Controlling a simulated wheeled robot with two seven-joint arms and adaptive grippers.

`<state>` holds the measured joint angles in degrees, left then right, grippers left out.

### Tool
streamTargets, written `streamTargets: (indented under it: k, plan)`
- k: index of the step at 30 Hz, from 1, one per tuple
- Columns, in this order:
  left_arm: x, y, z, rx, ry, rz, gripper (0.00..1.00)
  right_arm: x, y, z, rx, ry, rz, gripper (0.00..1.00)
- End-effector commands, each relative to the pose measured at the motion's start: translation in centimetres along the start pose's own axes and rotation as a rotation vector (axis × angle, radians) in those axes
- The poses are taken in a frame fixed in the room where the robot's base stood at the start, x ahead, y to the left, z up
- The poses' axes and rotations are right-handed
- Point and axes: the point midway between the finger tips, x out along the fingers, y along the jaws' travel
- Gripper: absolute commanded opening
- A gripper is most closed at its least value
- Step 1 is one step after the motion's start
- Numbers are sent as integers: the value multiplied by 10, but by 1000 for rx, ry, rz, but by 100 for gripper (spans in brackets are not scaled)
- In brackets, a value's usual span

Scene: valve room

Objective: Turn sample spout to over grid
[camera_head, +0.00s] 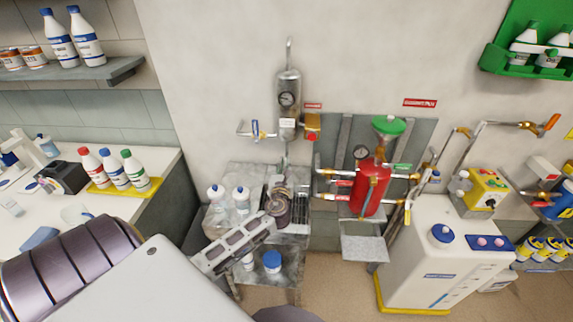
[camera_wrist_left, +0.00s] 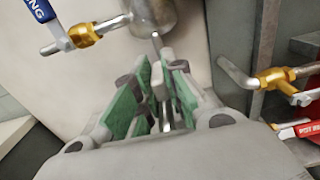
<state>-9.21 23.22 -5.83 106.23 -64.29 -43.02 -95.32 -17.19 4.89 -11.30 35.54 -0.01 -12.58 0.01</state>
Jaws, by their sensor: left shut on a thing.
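The sample spout (camera_head: 285,160) is a thin metal tube hanging from the underside of a grey steel vessel (camera_head: 288,90) on the wall. In the left wrist view the spout (camera_wrist_left: 157,44) runs down between my green-padded fingers. My left gripper (camera_head: 279,203) is shut on it, and it also shows in the left wrist view (camera_wrist_left: 165,88). The fingers hide the spout's lower end. My right gripper is not in view.
White bottles (camera_head: 216,196) stand on the metal stand left of my gripper. A blue-capped jar (camera_head: 272,262) is on its lower shelf. A red cylinder (camera_head: 369,187) with pipes is close on the right. A valve with a blue handle (camera_head: 255,128) sticks out left of the vessel.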

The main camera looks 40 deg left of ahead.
Motion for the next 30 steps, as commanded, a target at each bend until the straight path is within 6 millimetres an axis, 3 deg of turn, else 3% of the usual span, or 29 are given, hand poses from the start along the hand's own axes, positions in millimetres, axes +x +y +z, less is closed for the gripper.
streamTargets:
  k: [15,16,21,30]
  plan:
    - [0,2,0,0,0,-11,0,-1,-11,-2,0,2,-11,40]
    - [0,2,0,0,0,-11,15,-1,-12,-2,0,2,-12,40]
    - [0,2,0,0,0,-11,34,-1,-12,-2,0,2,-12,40]
    - [0,2,0,0,0,-12,34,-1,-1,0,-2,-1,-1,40]
